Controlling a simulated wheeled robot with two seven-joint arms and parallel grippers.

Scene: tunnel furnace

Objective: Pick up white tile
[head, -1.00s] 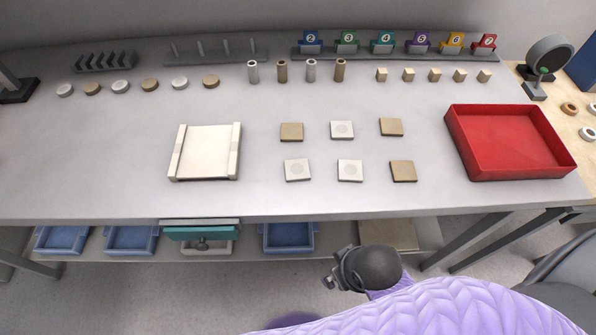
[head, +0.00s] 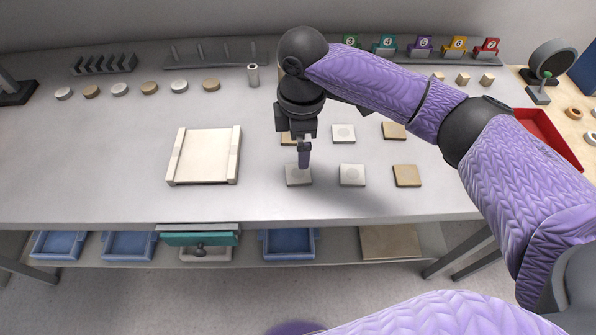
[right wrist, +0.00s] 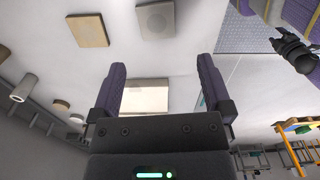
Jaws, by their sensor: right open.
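A white tile with a faint round mark (head: 299,176) lies at the front left of two rows of tiles in the head view. My right gripper (head: 304,163) points down over it, fingertips overlapping its far edge; whether they touch is unclear. In the right wrist view my right gripper (right wrist: 157,75) is open, with nothing between its fingers. That view shows a white tile (right wrist: 155,19) and a tan tile (right wrist: 87,30) beyond the fingertips. Other white tiles lie at front middle (head: 352,175) and back middle (head: 343,133). My left gripper (right wrist: 281,43) appears small and unclear in the right wrist view.
Tan tiles (head: 407,176) lie among the white ones, one partly hidden behind my gripper. A cream tray with raised sides (head: 204,156) stands left. A red tray (head: 548,137) is partly hidden behind my right arm. The table's front left is clear.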

